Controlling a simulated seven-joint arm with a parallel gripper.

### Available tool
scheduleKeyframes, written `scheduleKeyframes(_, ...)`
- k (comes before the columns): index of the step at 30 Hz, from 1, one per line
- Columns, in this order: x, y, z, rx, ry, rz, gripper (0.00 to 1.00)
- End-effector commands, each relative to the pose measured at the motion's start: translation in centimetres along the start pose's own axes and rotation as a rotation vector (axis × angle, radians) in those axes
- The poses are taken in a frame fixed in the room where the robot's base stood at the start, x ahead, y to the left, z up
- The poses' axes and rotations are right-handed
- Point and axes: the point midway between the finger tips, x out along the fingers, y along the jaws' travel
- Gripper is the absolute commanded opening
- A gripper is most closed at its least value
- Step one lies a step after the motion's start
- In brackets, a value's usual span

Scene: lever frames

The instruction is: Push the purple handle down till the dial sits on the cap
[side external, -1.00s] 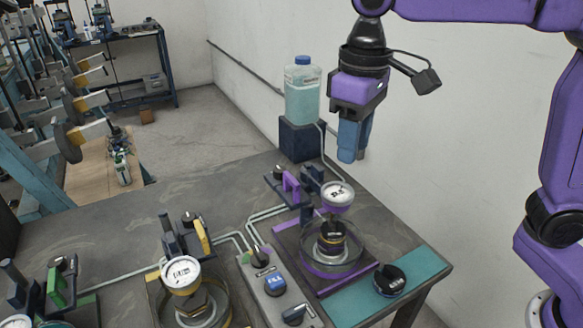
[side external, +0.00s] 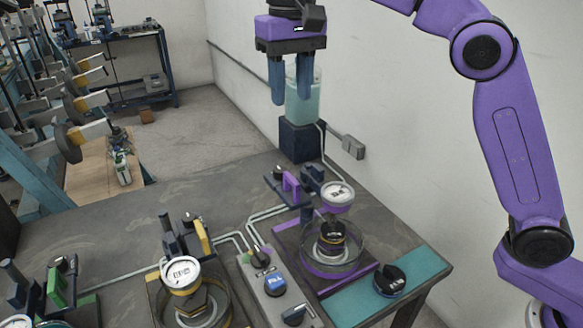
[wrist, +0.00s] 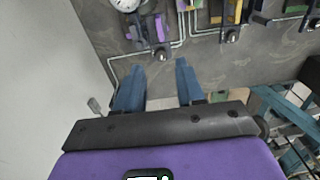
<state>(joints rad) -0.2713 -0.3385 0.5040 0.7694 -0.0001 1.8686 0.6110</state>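The purple handle (side external: 291,183) stands at the back of the purple station, left of its white-faced dial (side external: 337,194). It also shows near the top of the wrist view (wrist: 159,28). The dial hangs above the dark cap (side external: 332,234), with a gap between them. The cap sits inside a clear round dish. My gripper (side external: 291,98) is high above the table's back edge, well above the handle and apart from it. Its two blue fingers are spread with nothing between them; the wrist view shows the same gap (wrist: 160,66).
A jug of teal liquid (side external: 303,100) on a dark block (side external: 300,140) stands behind my fingers. A yellow-handled station (side external: 202,236) and a green-handled one (side external: 55,287) lie to the left. A control box (side external: 273,283) and a black knob (side external: 389,280) sit in front.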

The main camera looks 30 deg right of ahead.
Motion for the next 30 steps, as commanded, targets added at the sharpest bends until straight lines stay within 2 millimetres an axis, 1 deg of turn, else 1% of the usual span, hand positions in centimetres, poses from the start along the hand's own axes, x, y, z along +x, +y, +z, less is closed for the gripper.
scheduleKeyframes(5,1.7,0.1,0.1,0.0,-0.003,0.002,0.38)
scheduleKeyframes(13,5.0,0.1,0.1,0.0,-0.002,0.001,0.38)
scheduleKeyframes(19,8.2,0.1,0.1,-0.001,-0.003,0.002,0.38)
scheduleKeyframes(27,13.1,0.1,0.1,-0.001,-0.004,0.003,0.38)
scheduleKeyframes(30,14.4,0.1,0.1,-0.001,-0.002,0.002,0.38)
